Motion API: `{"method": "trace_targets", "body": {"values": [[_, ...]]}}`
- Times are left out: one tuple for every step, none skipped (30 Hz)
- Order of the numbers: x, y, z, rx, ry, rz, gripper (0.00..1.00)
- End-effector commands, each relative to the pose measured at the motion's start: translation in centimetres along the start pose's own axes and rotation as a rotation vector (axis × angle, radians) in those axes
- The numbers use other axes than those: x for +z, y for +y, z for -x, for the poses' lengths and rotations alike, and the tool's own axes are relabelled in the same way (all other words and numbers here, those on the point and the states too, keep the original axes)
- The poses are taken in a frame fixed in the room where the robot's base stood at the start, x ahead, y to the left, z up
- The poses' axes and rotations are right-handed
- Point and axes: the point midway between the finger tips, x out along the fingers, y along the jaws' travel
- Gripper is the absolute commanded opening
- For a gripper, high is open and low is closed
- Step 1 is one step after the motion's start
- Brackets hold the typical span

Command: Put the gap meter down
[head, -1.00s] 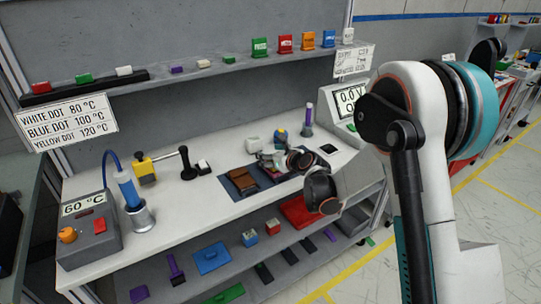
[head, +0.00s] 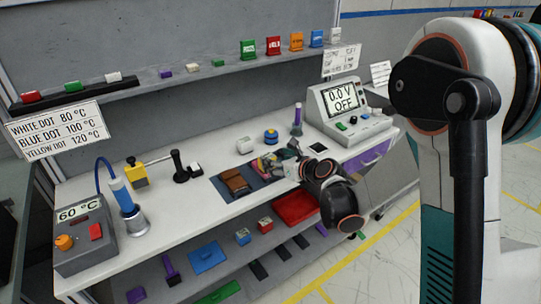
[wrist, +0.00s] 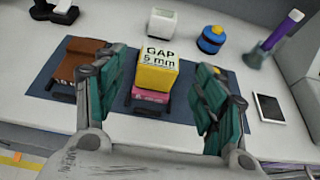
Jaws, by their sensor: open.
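The gap meter (wrist: 157,68) is a yellow block with a white top label reading "GAP 5 mm". In the wrist view it sits upright over a pink part (wrist: 150,96) on the dark blue mat (wrist: 42,92); whether it rests fully on that part I cannot tell. My gripper (wrist: 160,105) is open, one teal-padded finger on each side of the meter, with visible gaps to both. In the head view my gripper (head: 283,163) is over the right part of the mat and largely hides the meter.
A brown block (wrist: 82,58) lies left of the meter on the mat. Behind are a white block (wrist: 163,22) and a blue round item (wrist: 211,40). The bench front (head: 150,255) is clear.

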Motion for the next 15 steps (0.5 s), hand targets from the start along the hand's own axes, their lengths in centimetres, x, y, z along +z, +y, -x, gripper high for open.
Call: {"method": "trace_targets", "body": {"values": [[0.1,0.0,0.5,-0.001,0.000,-0.001,0.65],[0.0,0.0,0.7,-0.001,0.000,-0.001,0.65],[0.0,0.0,0.9,0.000,0.000,-0.002,0.65],[0.0,0.0,1.0,0.000,0.000,-0.002,0.65],[0.0,0.0,1.0,0.000,0.000,-0.001,0.65],[0.0,0.0,1.1,0.000,0.000,-0.001,0.65],[0.0,0.0,1.1,0.000,0.000,-0.001,0.65],[0.0,0.0,1.1,0.000,0.000,0.000,0.65],[0.0,0.0,1.2,0.000,0.001,0.005,0.65],[0.1,0.0,1.3,0.000,0.003,0.015,0.65],[0.2,0.0,1.5,-0.001,0.007,0.031,0.65],[0.5,0.1,1.9,-0.002,0.014,0.061,0.65],[0.7,0.1,2.3,-0.003,0.021,0.093,0.65],[1.0,0.1,2.9,-0.003,0.029,0.132,0.65],[1.4,0.2,3.7,-0.005,0.043,0.195,0.65]]}}
